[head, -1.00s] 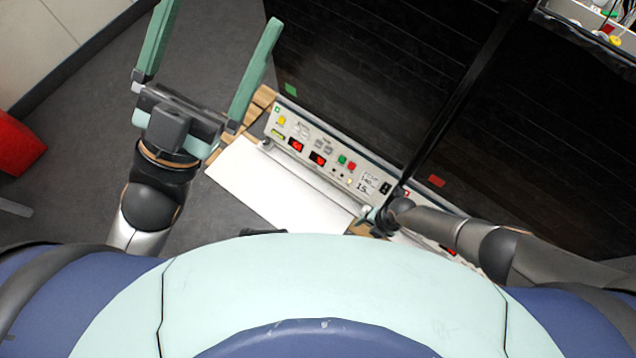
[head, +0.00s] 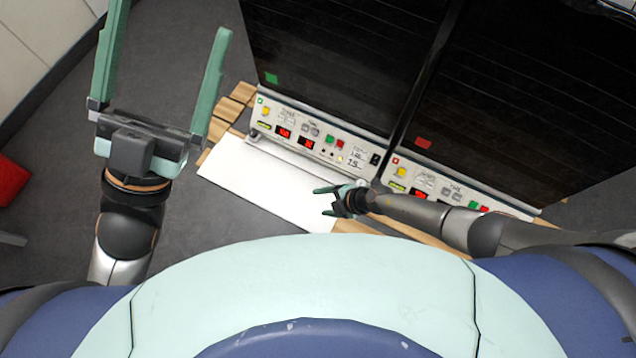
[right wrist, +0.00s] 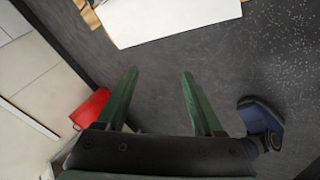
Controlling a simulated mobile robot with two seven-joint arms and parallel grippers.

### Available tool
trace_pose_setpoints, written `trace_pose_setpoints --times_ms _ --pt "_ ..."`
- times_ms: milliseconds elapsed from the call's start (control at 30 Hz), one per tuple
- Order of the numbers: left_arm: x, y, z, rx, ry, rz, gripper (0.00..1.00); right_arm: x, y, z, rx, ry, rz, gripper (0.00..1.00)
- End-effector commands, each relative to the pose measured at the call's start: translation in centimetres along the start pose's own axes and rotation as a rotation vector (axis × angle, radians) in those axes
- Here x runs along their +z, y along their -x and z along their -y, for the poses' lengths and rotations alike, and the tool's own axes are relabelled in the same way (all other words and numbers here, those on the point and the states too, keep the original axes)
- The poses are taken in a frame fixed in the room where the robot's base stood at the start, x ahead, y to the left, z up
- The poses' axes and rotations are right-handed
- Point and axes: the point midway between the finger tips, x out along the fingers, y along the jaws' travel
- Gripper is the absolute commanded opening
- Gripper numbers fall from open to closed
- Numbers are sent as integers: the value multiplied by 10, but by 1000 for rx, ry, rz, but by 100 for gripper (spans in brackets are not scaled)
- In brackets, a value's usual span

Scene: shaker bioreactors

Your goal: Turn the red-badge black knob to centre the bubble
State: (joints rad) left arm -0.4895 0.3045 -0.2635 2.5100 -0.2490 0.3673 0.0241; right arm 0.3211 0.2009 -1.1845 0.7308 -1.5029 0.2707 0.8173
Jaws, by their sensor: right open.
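Two shaker cabinets stand side by side. The right cabinet's front panel (head: 430,182) carries a small red badge (head: 396,160). The left cabinet's panel (head: 300,135) carries a green badge (head: 261,100). I cannot make out the red-badge black knob; my right arm covers the area below that badge. The bubble is too small to see. My right gripper (head: 325,201) points left over the white board, apart from the panel; in the right wrist view it (right wrist: 158,76) is open and empty, with floor beyond its fingers. My left gripper (head: 170,20) is wide open and empty at upper left.
A white board (head: 262,180) lies in front of the left cabinet, on wooden slats (head: 222,130). Dark cabinet windows (head: 345,60) rise behind the panels. A red object (head: 12,180) stands at the far left. Grey floor between it and the cabinets is clear.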

Motion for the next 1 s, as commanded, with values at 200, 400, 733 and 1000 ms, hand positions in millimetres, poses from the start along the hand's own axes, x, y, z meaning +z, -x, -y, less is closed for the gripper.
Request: trace_pose_setpoints --times_ms 200,400,733,1000 --pt "-1 -1 0 0 0 0 100 0 3 -14 62 -92 4 69" --pt "-1 -1 0 0 0 0 100 1 3 -16 71 -105 5 69" --pt "-1 -1 0 0 0 0 100 1 3 -15 69 -102 5 69" --pt "0 1 1 -4 -4 -4 100 3 2 -3 23 -56 0 69"
